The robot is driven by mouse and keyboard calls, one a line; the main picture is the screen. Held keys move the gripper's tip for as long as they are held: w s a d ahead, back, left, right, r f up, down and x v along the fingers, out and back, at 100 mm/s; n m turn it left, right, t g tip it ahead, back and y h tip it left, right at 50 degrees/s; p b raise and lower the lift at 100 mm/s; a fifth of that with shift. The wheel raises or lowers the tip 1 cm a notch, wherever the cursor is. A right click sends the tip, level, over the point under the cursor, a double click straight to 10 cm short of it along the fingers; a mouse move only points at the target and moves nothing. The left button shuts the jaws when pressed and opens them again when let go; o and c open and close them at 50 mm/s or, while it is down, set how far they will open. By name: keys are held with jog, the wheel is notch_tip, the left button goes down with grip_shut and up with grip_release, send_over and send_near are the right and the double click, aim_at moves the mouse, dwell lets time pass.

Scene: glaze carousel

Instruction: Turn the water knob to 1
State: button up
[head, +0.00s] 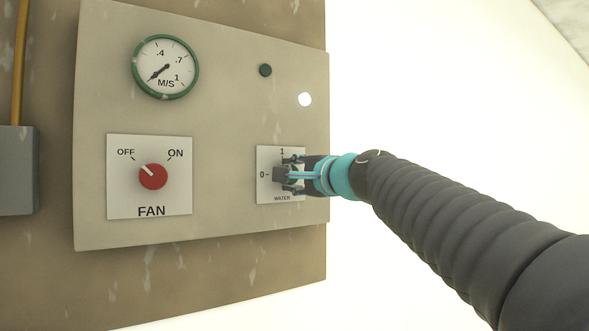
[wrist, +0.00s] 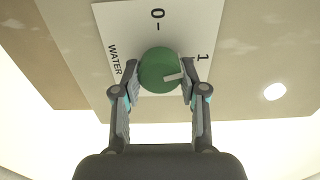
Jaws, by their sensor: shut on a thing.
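The water knob (wrist: 158,71) is a round green knob with a white pointer mark, on a white plate (wrist: 120,30) marked 0, 1 and WATER. In the wrist view the pointer faces right and slightly up, towards the side with the 1. My gripper (wrist: 160,88) is shut on the knob, one finger on each side. In the head view my gripper (head: 290,174) reaches the water plate (head: 265,155) from the right and mostly hides the knob. The 0 shows at the plate's left and the 1 at its top.
The grey panel (head: 225,100) also carries a red fan knob (head: 153,176) with its pointer towards OFF, a round M/S gauge (head: 165,67), a dark green button or lamp (head: 265,70) and a lit white lamp (head: 305,99). A grey box (head: 18,170) with a yellow pipe is at the left.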

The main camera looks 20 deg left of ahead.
jog(key=shift+s+r+m+p, duration=0.15)
jog(key=shift+m+p, duration=0.1)
jog(key=shift+m, duration=0.4)
jog(key=shift+w+r+m+p, duration=0.1)
jog(key=shift+m+p, duration=0.15)
jog(key=shift+m, duration=0.4)
jog(key=shift+s, duration=0.1)
jog(key=o, duration=1.1)
jog(key=shift+a, duration=0.1)
jog(key=shift+o, duration=0.2)
jog(key=shift+f, duration=0.15)
jog(key=v, duration=1.2)
